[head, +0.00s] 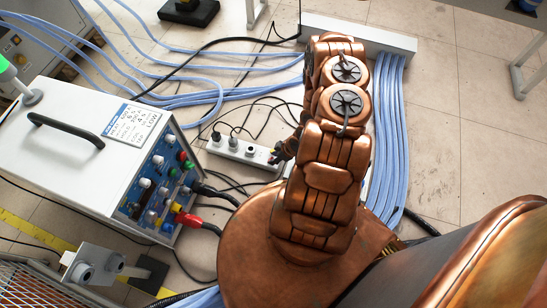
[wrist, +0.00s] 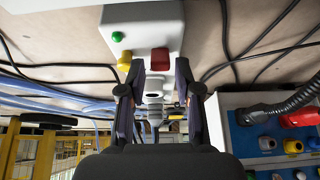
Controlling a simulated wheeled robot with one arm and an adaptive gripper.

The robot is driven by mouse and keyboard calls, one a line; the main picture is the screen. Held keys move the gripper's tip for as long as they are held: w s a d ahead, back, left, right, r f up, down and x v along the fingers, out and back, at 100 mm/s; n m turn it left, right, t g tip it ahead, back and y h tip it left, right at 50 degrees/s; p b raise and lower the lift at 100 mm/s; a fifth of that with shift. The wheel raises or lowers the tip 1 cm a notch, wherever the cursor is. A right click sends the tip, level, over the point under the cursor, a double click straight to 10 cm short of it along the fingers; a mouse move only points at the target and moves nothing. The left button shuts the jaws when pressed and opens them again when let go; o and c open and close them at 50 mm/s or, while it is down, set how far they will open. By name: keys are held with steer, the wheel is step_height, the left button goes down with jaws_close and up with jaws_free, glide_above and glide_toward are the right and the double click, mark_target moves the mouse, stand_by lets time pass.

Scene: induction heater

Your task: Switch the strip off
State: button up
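The white power strip (head: 236,150) lies on the floor in the middle of the head view, with dark plugs in it. My gripper (head: 277,156) is at its right end, partly hidden by my copper arm. In the wrist view, a white housing that looks like the strip's end (wrist: 173,20) carries a red switch (wrist: 160,59), a yellow button (wrist: 124,61) and a green light (wrist: 118,37). My gripper (wrist: 161,68) is open there, its two dark fingers apart. The red switch shows between the fingertips; I cannot tell whether they touch. The switch's position is unclear.
The white heater box (head: 90,130) with a blue control panel (head: 158,185) stands left of the strip. Its panel also shows at right in the wrist view (wrist: 270,140). Black cables (head: 250,85) and blue hoses (head: 390,140) cross the floor around the strip.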

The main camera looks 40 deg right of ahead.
steer(key=v, duration=0.9)
steer(key=shift+d+r, duration=0.2)
steer(key=shift+r, duration=0.1)
steer(key=shift+s, duration=0.15)
